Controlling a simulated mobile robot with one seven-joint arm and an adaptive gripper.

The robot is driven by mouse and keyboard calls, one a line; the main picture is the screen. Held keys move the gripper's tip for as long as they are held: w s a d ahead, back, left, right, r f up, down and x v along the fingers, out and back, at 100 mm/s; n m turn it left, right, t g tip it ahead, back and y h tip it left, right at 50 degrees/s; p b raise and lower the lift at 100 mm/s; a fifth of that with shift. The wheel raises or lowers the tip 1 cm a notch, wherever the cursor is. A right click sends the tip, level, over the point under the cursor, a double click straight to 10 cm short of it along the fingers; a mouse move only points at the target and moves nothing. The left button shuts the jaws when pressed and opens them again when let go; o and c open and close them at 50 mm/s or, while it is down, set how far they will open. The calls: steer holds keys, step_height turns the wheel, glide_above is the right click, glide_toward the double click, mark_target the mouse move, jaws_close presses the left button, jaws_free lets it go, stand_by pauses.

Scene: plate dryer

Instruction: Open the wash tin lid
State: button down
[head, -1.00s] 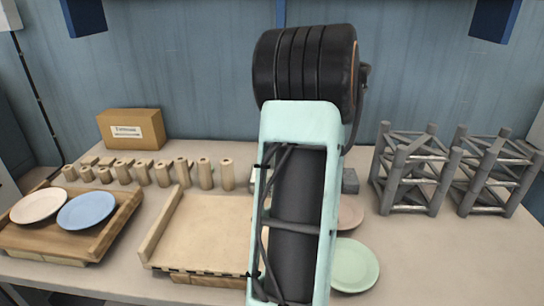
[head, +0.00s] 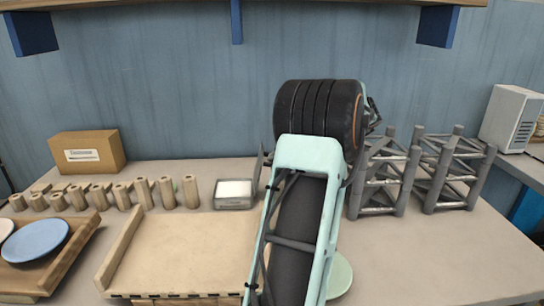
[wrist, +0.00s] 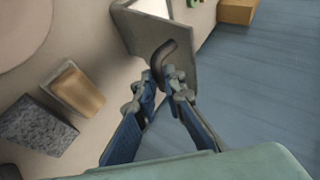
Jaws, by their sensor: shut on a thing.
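The wash tin (head: 235,203), a small grey metal box with a white inside, stands on the table left of my arm in the head view. Its grey lid (head: 259,168) stands steeply raised at the tin's right side. In the wrist view the lid is a grey panel (wrist: 180,42) with a dark curved handle (wrist: 165,55). My gripper (wrist: 159,82) is shut on the handle's lower end. In the head view my gripper is hidden behind my arm.
A wooden tray (head: 180,255), a row of wooden pegs (head: 143,192) and a cardboard box (head: 88,154) are left. Grey racks (head: 385,180) stand right of my arm. A green plate (head: 341,276) is partly hidden. The wrist view shows a tan block (wrist: 78,92) and a speckled grey block (wrist: 38,124).

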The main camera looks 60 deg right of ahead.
steer(key=shift+s+a+f, duration=0.1)
steer(key=shift+a+f, duration=0.1)
steer(key=shift+f, duration=0.55)
steer(key=c, duration=2)
jaws_free()
steer(key=shift+d+f, duration=0.15)
steer(key=shift+r, duration=0.2)
steer(key=v, duration=1.2)
steer(key=shift+d, duration=0.2)
